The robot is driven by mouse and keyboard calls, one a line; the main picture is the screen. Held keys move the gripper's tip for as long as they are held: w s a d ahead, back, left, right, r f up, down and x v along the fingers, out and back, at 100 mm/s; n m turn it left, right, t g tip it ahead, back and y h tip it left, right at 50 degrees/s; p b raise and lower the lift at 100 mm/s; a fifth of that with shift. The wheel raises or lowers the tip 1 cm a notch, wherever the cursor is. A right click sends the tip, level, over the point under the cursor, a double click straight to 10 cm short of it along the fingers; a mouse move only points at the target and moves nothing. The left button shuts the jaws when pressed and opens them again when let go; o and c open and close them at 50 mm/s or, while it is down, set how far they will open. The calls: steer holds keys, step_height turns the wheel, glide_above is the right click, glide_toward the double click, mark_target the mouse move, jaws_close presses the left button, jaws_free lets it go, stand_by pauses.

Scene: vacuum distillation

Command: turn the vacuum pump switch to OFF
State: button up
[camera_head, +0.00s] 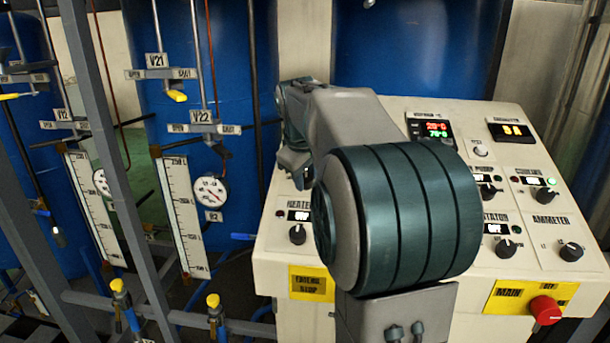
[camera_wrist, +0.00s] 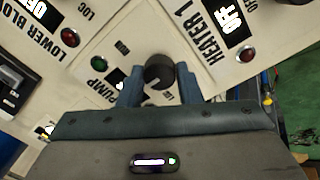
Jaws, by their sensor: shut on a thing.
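The pump switch is a round black knob (camera_wrist: 160,68) on the cream panel, seen in the wrist view. I cannot tell which way the knob points. In the head view my arm hides this switch.
The Heater 1 display (camera_wrist: 235,22) reads OFF, with a red lamp (camera_wrist: 247,53) close by. In the head view, other black knobs, such as the ammeter knob (camera_head: 571,252), and a red main knob (camera_head: 545,309) are on the panel. Metal frame bars and gauges stand at left.

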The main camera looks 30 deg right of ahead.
steer(key=o, duration=1)
steer(key=shift+c, duration=0.2)
steer(key=v, duration=1.4)
steer(key=shift+w, duration=0.1)
